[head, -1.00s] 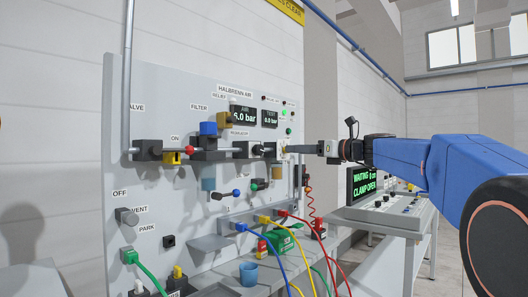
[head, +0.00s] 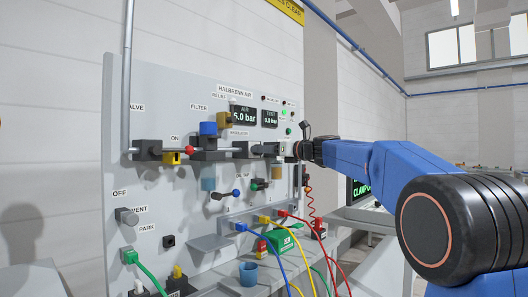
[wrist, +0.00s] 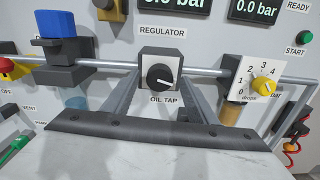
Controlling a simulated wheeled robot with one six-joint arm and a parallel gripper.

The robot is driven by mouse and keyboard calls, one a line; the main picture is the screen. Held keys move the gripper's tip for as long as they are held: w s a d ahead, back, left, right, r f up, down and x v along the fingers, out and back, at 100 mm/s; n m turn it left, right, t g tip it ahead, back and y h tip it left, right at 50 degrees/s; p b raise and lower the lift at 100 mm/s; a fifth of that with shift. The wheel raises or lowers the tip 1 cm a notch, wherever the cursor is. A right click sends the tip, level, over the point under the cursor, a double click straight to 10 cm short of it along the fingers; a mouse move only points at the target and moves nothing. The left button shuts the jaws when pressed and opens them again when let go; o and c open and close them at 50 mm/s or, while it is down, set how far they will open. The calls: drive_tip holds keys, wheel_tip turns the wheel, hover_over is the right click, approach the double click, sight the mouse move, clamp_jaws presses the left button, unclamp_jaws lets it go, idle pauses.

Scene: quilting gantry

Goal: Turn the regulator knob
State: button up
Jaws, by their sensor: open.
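The regulator knob (wrist: 160,77) is black with a white pointer line, on a pale plate in a dark block under the REGULATOR label. The pointer aims right and slightly down in the wrist view. My gripper (wrist: 158,97) is open, with one finger left of the knob and one right of it in that view. I cannot tell whether either finger touches it. In the head view my gripper (head: 268,149) is at the panel, beside the regulator block (head: 245,149), and hides the knob face.
A yellow knob (wrist: 264,87) on a numbered dial stands close to the right. A blue-topped filter (wrist: 62,28) is to the left, and a pipe (wrist: 208,72) runs between them. Hoses (head: 283,246) hang below. The AIR display (head: 243,116) reads about 6.0 bar.

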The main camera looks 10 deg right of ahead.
drive_tip(key=shift+w+a, duration=0.2)
drive_tip(key=shift+w, duration=0.05)
drive_tip(key=shift+c, duration=0.7)
drive_tip(key=c, duration=0.9)
drive_tip(key=shift+c, duration=0.2)
